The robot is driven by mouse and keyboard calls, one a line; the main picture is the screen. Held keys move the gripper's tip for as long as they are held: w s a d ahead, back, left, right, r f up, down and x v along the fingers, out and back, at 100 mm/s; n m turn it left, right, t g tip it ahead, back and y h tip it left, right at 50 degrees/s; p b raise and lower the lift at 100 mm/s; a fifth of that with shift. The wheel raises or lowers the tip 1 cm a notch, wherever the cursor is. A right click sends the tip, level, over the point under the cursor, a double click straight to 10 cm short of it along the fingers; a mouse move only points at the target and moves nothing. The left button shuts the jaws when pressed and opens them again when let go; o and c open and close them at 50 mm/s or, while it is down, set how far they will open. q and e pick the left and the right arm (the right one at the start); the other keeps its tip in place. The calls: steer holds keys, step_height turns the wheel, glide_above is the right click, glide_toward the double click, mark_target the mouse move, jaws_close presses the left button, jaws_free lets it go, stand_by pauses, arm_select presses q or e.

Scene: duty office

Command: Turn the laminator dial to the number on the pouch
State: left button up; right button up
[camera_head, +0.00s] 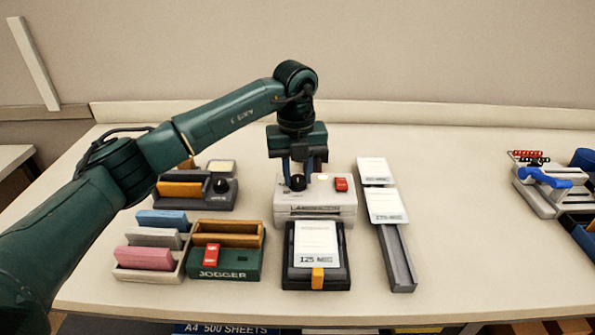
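The laminator (315,208) is a pale grey box in the middle of the table, with a black dial (298,183) and a red switch (341,184) on top. A pouch (317,243) printed "125 MIC" lies in a black tray (289,274) with an orange tab, in front of the laminator. My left gripper (301,172) points down at the dial. Its two fingers are apart, with the dial low between them; a gap seems to show beside the dial, and contact cannot be made out. The dial's markings are too small to read. My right gripper is not in view.
Right of the laminator, two more pouches (386,205) lie on a grey rail (397,262). Left are a green jogger (228,263), a coloured block rack (150,258) and a dark organiser (207,199). A binding device (545,190) stands far right. The table between is clear.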

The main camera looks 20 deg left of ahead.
arm_select(q)
steer(key=c, duration=0.5)
